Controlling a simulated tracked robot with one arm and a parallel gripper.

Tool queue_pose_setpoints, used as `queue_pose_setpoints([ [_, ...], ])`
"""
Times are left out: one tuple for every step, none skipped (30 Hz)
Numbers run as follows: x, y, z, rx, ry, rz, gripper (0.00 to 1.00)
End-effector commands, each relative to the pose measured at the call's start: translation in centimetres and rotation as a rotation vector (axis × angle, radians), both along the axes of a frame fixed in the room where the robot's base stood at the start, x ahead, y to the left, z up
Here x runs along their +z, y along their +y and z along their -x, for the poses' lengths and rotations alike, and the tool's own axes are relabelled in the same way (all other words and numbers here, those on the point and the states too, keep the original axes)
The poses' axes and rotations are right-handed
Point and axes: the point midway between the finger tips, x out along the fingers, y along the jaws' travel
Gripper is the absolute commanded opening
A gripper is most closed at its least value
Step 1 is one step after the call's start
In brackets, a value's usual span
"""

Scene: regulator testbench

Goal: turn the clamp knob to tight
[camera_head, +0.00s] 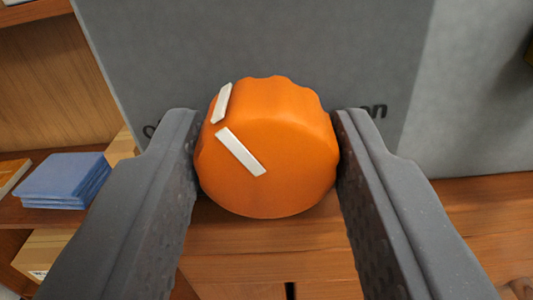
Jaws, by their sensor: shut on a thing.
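The clamp knob (290,150) is orange with a scalloped rim and sits in the middle of the view. A white bar on its face points to the upper left, and a second white mark lies on its side at the upper left. My gripper (268,150) is shut on the knob, with one dark finger against its left side and one against its right. Behind the knob is a grey panel (270,40). Dark lettering shows on it at both sides of the knob, mostly hidden by the knob and fingers, so I cannot read the words.
A wooden surface (470,210) runs below the panel. At the left, a wooden shelf holds a stack of blue items (62,178), with a cardboard box (45,250) below.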

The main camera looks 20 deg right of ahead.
Motion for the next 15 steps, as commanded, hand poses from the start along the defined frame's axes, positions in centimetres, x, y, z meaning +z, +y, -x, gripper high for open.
queue_pose_setpoints([
  [-0.61,0.22,0.15,0.005,-0.006,-0.041,0.15],
  [-0.6,0.22,0.15,0.005,-0.016,-0.068,0.15],
  [-0.59,0.24,0.16,0.005,-0.029,-0.103,0.15],
  [-0.59,0.25,0.15,0.005,-0.039,-0.13,0.15],
  [-0.6,0.26,0.14,0.006,-0.049,-0.157,0.15],
  [-0.64,0.23,0.14,0.005,-0.061,-0.193,0.15],
  [-0.68,0.19,0.13,0.004,-0.071,-0.219,0.15],
  [-0.71,0.18,0.14,0.003,-0.079,-0.247,0.15],
  [-0.74,0.18,0.14,0.003,-0.092,-0.282,0.15],
  [-0.74,0.2,0.13,0.004,-0.103,-0.307,0.15],
  [-0.73,0.21,0.12,0.004,-0.113,-0.335,0.15],
  [-0.76,0.22,0.13,0.004,-0.125,-0.371,0.15],
  [-0.79,0.2,0.14,0.003,-0.135,-0.398,0.15],
  [-0.79,0.19,0.15,0.002,-0.144,-0.425,0.15],
  [-0.76,0.19,0.14,0.003,-0.157,-0.461,0.15],
])
